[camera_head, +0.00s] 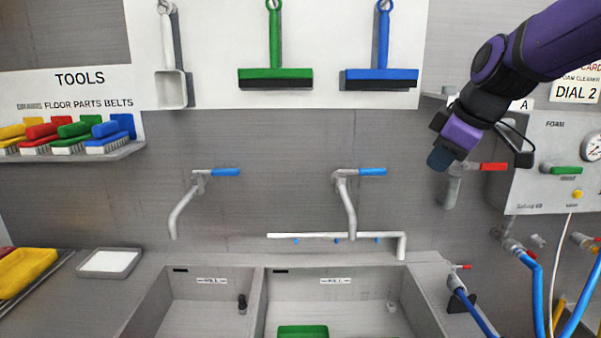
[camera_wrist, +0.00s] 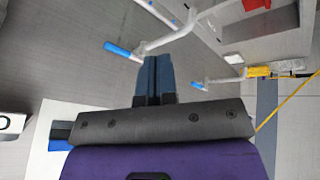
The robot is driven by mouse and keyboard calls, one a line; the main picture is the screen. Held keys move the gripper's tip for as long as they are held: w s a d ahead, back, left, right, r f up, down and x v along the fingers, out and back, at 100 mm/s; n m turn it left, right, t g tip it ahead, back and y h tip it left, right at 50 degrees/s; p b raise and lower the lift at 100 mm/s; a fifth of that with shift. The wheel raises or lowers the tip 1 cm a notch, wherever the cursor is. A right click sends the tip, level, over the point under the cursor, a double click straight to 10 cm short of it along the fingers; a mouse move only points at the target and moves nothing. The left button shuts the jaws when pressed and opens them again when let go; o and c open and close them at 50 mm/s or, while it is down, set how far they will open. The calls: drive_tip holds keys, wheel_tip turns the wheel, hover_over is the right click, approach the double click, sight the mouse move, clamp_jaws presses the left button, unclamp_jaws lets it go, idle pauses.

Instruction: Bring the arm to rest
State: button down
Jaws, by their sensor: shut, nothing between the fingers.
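My gripper (camera_head: 438,160) shows at the upper right of the head view, at the end of my purple and black arm. It points down and to the left, in front of the wall near the red-handled tap. In the wrist view my gripper (camera_wrist: 154,78) has its two dark blue fingers pressed together. It is shut and nothing is held between the fingers. The gripper is apart from the sinks and hangs in the air above them.
Two taps with blue handles (camera_head: 226,172) (camera_head: 372,172) stand over a double sink (camera_head: 257,300). A green block (camera_head: 303,331) lies in the right basin. A foam panel (camera_head: 550,150) with hoses is at right. Brushes sit on a shelf (camera_head: 80,154) at left.

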drive_tip(key=s+d+f+m+h, duration=0.1)
drive_tip(key=s+m, duration=0.4)
drive_tip(key=s, duration=0.6)
drive_tip(key=s+d+f+m+h, duration=0.1)
drive_tip(key=s+d+m, duration=0.3)
drive_tip(key=s, duration=0.6)
drive_tip(key=shift+s+f+m, duration=0.4)
drive_tip(key=shift+f+m, duration=0.15)
drive_tip(key=shift+m, duration=0.45)
